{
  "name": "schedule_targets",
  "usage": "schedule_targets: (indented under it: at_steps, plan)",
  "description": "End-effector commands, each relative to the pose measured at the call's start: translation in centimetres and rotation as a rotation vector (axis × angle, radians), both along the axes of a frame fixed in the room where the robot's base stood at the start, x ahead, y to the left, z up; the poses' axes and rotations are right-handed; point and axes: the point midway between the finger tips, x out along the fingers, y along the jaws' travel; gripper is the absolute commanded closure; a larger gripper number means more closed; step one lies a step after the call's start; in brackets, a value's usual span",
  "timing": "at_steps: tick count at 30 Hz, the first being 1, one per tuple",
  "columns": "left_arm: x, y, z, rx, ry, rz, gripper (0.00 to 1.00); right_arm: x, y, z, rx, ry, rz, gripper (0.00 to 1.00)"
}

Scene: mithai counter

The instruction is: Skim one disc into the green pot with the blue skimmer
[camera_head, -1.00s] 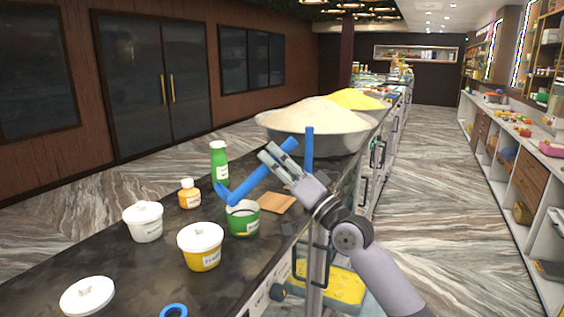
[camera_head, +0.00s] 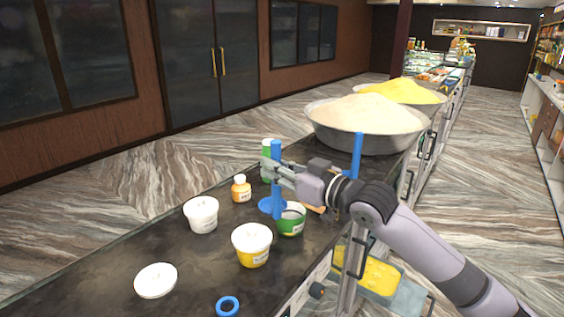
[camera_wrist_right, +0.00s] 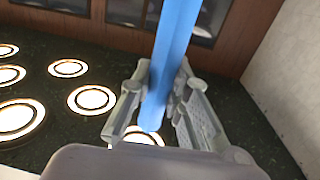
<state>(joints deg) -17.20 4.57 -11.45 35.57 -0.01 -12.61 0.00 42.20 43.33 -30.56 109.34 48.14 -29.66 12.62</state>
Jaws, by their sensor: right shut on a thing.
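My right gripper (camera_head: 275,170) is shut on the handle of the blue skimmer (camera_head: 277,198). The handle stands roughly upright, and its flat blue round end is low, just left of the green pot (camera_head: 291,225). I cannot tell whether that end touches the counter or the pot. The green pot stands on the dark counter, its opening partly visible. In the right wrist view the blue handle (camera_wrist_right: 172,60) passes between the two fingers. I cannot make out a separate disc. My left gripper is not in view.
A yellow tub (camera_head: 252,250), a white tub (camera_head: 201,219), an orange bottle (camera_head: 241,190) and a green bottle (camera_head: 266,147) stand close around. A blue upright post (camera_head: 356,155) is right of the gripper. Large bowls (camera_head: 365,138) stand behind. A yellow-filled tray (camera_head: 375,276) sits lower right.

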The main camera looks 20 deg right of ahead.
Motion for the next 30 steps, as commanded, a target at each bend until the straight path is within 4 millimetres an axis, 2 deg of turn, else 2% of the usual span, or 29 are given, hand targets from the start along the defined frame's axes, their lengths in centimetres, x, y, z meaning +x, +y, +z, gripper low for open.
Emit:
schedule_targets:
  at_steps: [8,21,30]
  plan:
    - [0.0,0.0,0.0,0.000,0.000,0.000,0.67,0.0,0.0,0.4,0.003,-0.003,0.000,1.00]
    - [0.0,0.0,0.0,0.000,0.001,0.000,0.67,0.0,0.0,4.1,0.003,-0.003,0.000,1.00]
    - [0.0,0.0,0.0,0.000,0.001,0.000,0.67,0.0,0.0,4.1,0.004,-0.001,0.000,1.00]
